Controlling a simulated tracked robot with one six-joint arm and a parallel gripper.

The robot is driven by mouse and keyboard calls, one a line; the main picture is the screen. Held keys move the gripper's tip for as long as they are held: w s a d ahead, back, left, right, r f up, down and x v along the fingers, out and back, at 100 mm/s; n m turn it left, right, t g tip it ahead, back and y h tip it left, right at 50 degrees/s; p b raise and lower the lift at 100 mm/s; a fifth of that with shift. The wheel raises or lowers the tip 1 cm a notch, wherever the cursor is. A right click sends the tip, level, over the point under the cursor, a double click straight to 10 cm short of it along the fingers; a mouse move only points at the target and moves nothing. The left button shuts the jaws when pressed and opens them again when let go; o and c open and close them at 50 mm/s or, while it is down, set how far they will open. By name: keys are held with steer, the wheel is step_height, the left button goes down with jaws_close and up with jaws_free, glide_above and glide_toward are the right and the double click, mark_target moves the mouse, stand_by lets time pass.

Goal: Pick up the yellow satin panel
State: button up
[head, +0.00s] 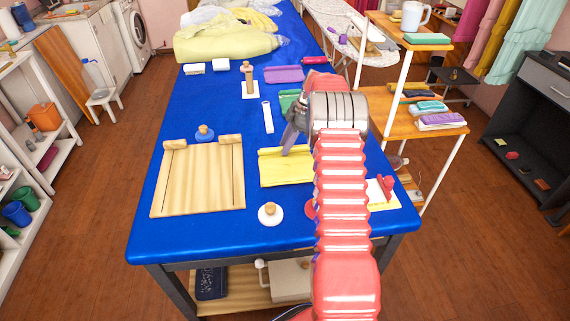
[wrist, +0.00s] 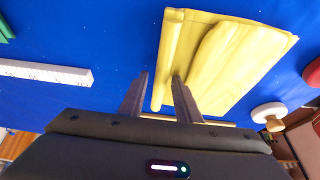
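The yellow satin panel (head: 287,172) lies on the blue-covered table, with a rolled edge along its far side in the head view. In the wrist view, the panel (wrist: 225,65) shows folds and its roll runs down the left side. My gripper (head: 287,150) is at the panel's rolled edge. In the wrist view, my gripper (wrist: 159,76) is open, its left finger over blue cloth and its right finger overlapping the panel, with the lower end of the roll between them. I cannot tell whether the fingers touch the panel. My arm hides the panel's right side in the head view.
A wooden board (head: 198,180) lies left of the panel. A white knob-topped disc (head: 270,213) sits close in front of it. A white strip (head: 268,117) and green cloth (head: 288,100) lie beyond. Blue table cover (head: 205,235) is bare along the front.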

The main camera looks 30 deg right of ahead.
jaws_close()
stand_by(0.3)
step_height(320, 180, up, 10)
stand_by(0.6)
stand_by(0.3)
steer(key=shift+c, duration=2.3)
jaws_free()
jaws_close()
